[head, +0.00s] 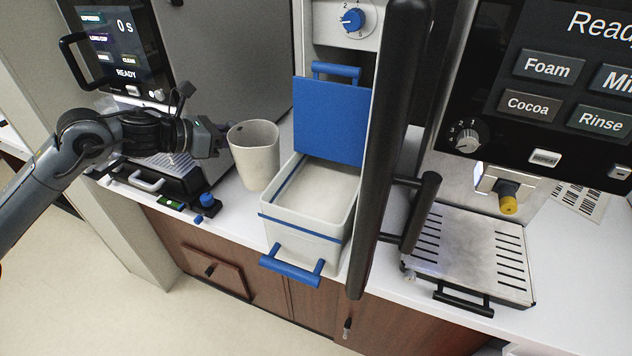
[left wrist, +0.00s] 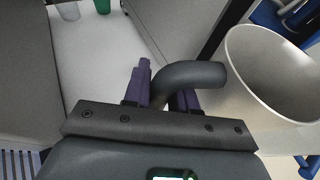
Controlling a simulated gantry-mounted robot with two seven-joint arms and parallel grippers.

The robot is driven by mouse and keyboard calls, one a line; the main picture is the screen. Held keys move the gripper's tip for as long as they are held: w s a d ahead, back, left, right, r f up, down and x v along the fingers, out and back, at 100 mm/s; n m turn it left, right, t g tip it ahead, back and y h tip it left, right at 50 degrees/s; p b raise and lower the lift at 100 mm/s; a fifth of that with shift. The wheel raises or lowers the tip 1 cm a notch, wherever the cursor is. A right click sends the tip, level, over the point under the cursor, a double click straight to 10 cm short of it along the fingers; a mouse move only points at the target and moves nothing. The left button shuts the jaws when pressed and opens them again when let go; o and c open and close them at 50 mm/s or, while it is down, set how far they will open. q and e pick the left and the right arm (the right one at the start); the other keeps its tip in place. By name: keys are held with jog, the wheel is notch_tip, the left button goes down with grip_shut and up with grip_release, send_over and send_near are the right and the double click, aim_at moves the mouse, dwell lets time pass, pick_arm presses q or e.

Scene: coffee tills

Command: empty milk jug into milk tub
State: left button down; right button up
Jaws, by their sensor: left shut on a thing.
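The milk jug (head: 256,162) is an off-white cup shape with a dark handle. It is roughly upright, to the left of the milk tub. My left gripper (head: 217,138) is shut on its handle. The left wrist view shows the dark curved handle (left wrist: 198,74) between the fingers (left wrist: 163,92), with the jug (left wrist: 270,85) at right. I cannot tell what is in the jug. The milk tub (head: 303,243) is a pale open box with a blue front handle and pale contents. Its blue lid (head: 331,115) stands raised behind it. My right gripper is not in view.
A black upright bar (head: 383,150) stands just right of the tub. A coffee machine with a metal drip tray (head: 470,255) is further right. Another machine (head: 120,45) is behind my left arm. Small blue and green items (head: 200,205) lie on the counter below the gripper.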

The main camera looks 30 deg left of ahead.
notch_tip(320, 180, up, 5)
jog(key=p, duration=0.4)
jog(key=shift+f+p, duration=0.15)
jog(key=shift+p, duration=0.25)
